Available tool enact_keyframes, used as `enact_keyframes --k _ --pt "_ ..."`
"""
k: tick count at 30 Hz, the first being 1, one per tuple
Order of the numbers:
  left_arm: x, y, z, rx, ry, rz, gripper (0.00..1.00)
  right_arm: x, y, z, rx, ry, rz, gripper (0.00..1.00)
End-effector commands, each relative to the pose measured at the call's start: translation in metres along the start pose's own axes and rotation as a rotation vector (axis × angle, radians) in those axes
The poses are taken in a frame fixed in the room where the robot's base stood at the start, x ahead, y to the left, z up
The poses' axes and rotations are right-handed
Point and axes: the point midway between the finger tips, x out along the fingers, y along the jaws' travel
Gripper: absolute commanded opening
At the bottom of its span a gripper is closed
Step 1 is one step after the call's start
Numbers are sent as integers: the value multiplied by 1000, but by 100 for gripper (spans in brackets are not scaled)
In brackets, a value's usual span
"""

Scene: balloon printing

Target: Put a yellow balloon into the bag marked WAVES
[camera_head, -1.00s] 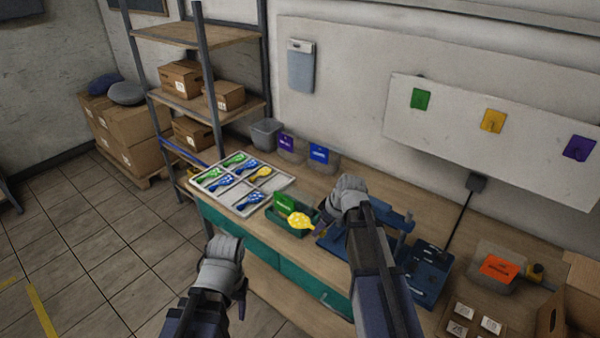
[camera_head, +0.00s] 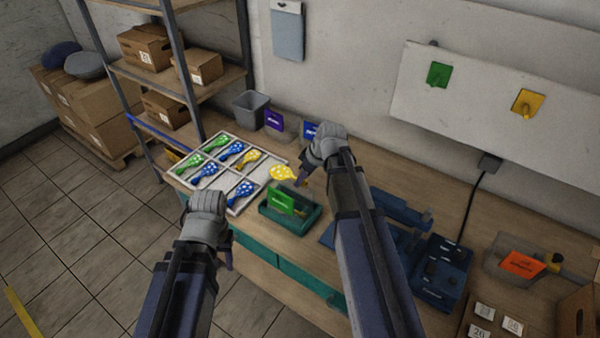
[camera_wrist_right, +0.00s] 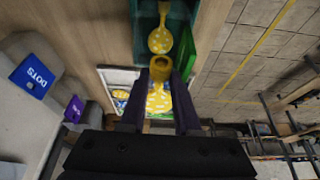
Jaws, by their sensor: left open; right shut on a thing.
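My right gripper (camera_head: 302,178) is shut on a yellow balloon (camera_head: 283,173) with a pale pattern. It holds it above the bench, behind the green bin. In the right wrist view the held balloon's ring-like neck (camera_wrist_right: 161,68) is between the fingers. Another yellow balloon (camera_wrist_right: 160,38) lies in the green bin (camera_wrist_right: 143,25). A third yellow balloon (camera_head: 250,157) lies in the white tray. Bags with a purple label (camera_head: 273,120) and a blue label (camera_head: 311,130) stand at the wall; the blue label (camera_wrist_right: 33,76) reads DOTS. I cannot read WAVES anywhere. My left gripper (camera_head: 229,258) is open and empty.
The white divided tray (camera_head: 238,208) holds green and blue balloons. The green bin (camera_head: 306,223) carries a green card (camera_head: 281,200). A grey bucket (camera_head: 249,109) stands behind. Blue equipment (camera_head: 440,272) and a bag with an orange label (camera_head: 523,264) are at the right.

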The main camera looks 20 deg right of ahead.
Motion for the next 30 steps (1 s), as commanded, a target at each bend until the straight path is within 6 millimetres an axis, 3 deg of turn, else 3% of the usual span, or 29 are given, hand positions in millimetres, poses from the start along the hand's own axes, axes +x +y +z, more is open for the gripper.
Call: enact_keyframes --k 11,30 --pt "20 2 -1 4 0 -1 50 19 0 8 0 0 0 0" --pt "92 9 -5 3 0 -1 50 86 0 35 0 0 0 0"
